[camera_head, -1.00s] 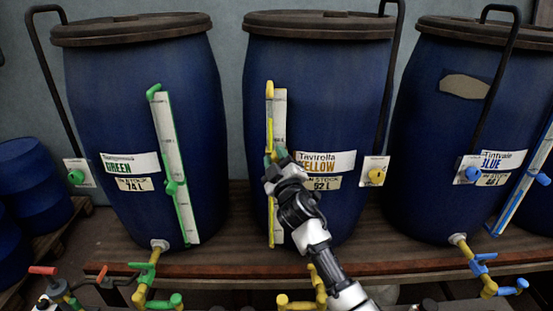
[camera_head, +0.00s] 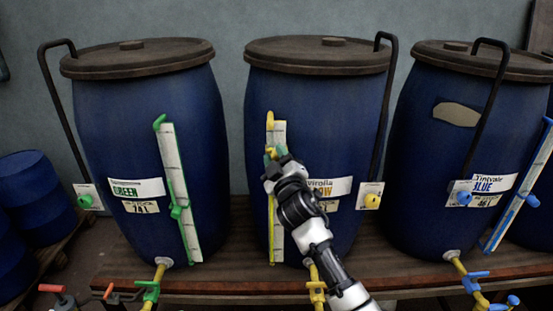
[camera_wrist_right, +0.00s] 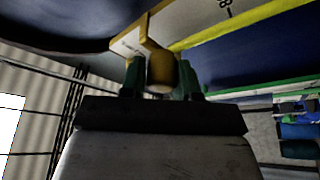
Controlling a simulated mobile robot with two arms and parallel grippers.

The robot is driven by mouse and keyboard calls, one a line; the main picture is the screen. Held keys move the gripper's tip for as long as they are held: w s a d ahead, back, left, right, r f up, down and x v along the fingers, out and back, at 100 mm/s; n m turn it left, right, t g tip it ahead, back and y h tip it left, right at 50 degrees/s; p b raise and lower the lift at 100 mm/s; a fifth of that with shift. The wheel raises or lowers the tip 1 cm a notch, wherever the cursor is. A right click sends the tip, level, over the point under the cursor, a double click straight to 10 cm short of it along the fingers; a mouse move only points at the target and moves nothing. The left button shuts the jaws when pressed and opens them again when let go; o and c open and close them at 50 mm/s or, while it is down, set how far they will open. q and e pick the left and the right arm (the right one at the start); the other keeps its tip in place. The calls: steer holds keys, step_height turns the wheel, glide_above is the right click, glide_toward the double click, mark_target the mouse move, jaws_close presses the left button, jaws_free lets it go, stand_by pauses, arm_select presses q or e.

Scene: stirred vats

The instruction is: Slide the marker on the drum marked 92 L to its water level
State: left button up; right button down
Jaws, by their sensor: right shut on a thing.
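My right gripper (camera_head: 272,155) is at the upper part of this gauge, shut on the yellow marker. I cannot make out the water level in the tube. My left gripper is not in view.
The blue-labelled drum (camera_head: 415,130) stands right. All stand on a wooden bench (camera_head: 230,285) with taps at its front edge. Black handles (camera_head: 384,100) rise beside the drums.

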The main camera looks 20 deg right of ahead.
steer(key=c, duration=0.9)
jaws_free()
steer(key=shift+f, duration=0.1)
steer(key=shift+o, duration=0.2)
steer(key=shift+s+f, duration=0.2)
steer(key=shift+s, duration=0.1)
steer(key=b+v, duration=0.3)
steer(key=v, duration=0.7)
steer(key=shift+r, duration=0.15)
